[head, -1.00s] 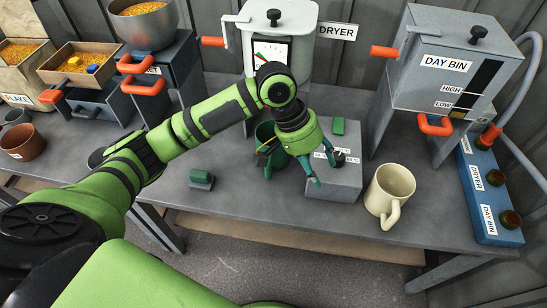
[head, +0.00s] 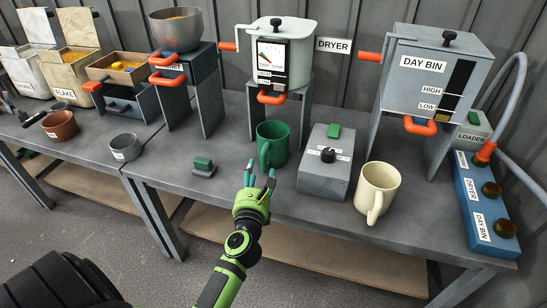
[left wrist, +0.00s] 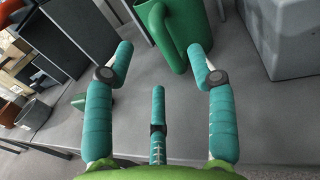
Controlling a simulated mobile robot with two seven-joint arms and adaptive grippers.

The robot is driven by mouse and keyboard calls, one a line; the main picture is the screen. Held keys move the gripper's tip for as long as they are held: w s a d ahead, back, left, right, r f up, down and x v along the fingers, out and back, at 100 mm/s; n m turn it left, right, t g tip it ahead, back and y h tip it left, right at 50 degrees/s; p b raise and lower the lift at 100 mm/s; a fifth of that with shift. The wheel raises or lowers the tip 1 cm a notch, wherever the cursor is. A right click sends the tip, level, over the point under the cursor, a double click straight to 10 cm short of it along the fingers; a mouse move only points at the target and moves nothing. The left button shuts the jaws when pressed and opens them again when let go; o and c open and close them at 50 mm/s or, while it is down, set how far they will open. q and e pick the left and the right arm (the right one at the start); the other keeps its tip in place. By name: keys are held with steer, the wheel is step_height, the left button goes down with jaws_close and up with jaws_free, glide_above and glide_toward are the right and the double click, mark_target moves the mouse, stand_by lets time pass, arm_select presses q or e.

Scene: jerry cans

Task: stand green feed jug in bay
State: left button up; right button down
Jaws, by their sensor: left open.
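The green feed jug (head: 272,143) stands upright on the bench below the dryer (head: 302,48), at the front of its stand. I cannot tell whether it is between the stand's legs. Its handle faces forward. My left gripper (head: 261,183) is open and empty in front of the jug, apart from it in the head view. In the left wrist view the jug (left wrist: 183,22) is beyond the spread fingers (left wrist: 165,70), its lower part and handle showing. No bay is marked as such. My right gripper is not in view.
A grey control box (head: 325,172) stands right of the jug, and a cream jug (head: 377,190) beyond it. A small green-topped block (head: 203,167) lies to the left. The day bin (head: 430,75) stands at the right. Bare bench lies left of the small block.

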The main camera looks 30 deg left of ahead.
mark_target(262, 158)
arm_select(q)
steer(key=x, duration=0.7)
steer(key=shift+f+b, duration=0.15)
steer(key=shift+b, duration=0.2)
jaws_close()
